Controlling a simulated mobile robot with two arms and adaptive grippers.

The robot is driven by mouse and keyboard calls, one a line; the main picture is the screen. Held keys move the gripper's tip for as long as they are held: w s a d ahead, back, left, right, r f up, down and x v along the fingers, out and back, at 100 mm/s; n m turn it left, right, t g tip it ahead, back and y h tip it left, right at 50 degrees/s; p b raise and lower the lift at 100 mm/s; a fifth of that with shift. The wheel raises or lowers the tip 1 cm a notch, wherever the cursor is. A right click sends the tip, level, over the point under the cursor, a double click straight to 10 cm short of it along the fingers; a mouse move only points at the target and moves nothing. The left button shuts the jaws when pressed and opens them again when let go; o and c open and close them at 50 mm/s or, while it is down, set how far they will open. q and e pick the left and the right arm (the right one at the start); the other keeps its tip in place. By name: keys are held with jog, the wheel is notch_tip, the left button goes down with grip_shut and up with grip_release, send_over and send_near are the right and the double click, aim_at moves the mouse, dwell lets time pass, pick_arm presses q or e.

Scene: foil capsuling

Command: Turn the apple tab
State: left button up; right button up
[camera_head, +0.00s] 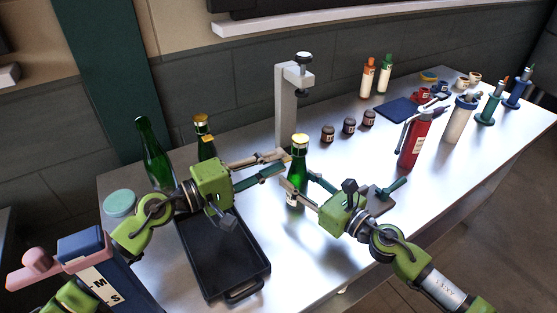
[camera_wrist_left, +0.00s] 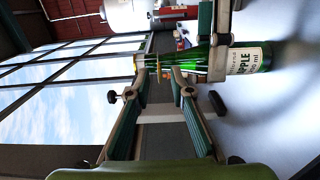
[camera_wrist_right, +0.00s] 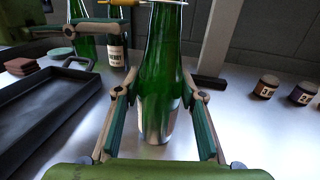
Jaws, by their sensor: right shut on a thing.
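My left gripper (camera_head: 284,161) reaches in from the left at cap height. Its fingers are parted at the bottle's top (camera_wrist_left: 157,64), with a thin gold piece between them, seemingly the tab. Contact there is unclear.
A black tray (camera_head: 264,268) lies front left. The cherry bottle (camera_head: 200,123) and another green bottle (camera_head: 150,145) stand behind it. A grey stand (camera_head: 285,105) rises just behind the apple bottle. Small jars (camera_head: 349,126) and a red bottle (camera_head: 413,140) are to the right.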

pick_arm(q)
jog(key=shift+x, duration=0.85)
grip_shut()
